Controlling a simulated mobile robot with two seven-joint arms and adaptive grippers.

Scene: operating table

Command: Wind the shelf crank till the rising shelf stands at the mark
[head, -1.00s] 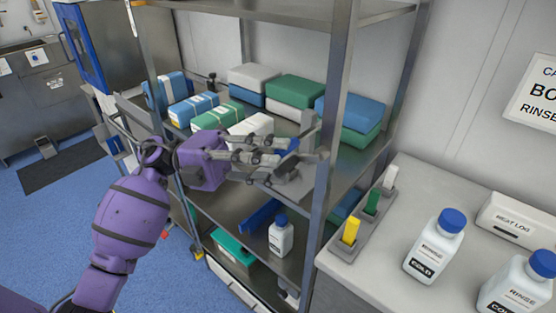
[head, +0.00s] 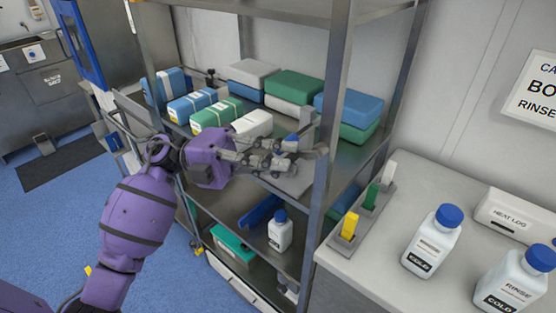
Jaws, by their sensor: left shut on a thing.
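A metal rack (head: 334,130) stands in the middle of the head view. Its middle shelf (head: 352,158) carries blue, green, white and grey packs; I cannot tell if this is the rising one. My left gripper (head: 282,156) reaches in from the left at the front right post. It is shut on what looks like the crank (head: 291,141), of which a blue part shows between and beyond the fingers. The fingers and wrist hide most of the crank. I cannot make out a height mark on the rack. My right gripper is not in view.
A lower shelf holds a white bottle (head: 280,231) with a blue cap. A grey counter (head: 360,262) at the right carries two larger bottles (head: 433,241) and a rack of coloured clips (head: 366,210). Blue floor (head: 50,225) is open at the left.

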